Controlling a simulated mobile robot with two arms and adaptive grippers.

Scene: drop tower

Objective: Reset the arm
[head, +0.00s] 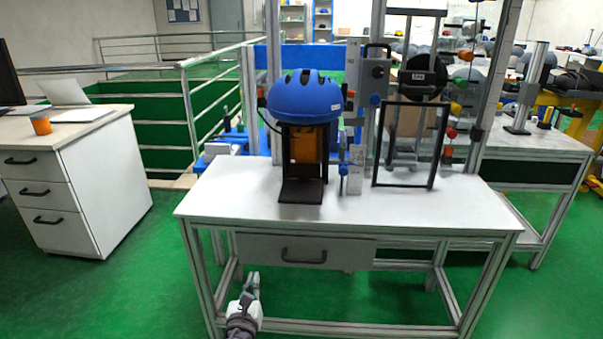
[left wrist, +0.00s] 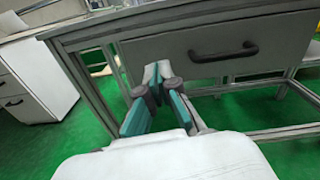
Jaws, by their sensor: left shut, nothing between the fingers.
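My left gripper (head: 252,284) is low in front of the white table (head: 425,206), below its top and left of the drawer handle in the head view. In the left wrist view my left gripper (left wrist: 158,78) has its teal-padded fingers together with nothing between them. It points toward the grey drawer (head: 262,249) and is apart from the dark drawer handle (head: 303,257). The handle also shows in the left wrist view (left wrist: 223,54). My right gripper is in neither view.
A blue helmet (head: 305,96) sits on a black and orange stand on the table. A black frame (head: 433,160) stands to its right. A white drawer cabinet (head: 105,190) stands at the left. The green floor between cabinet and table is clear.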

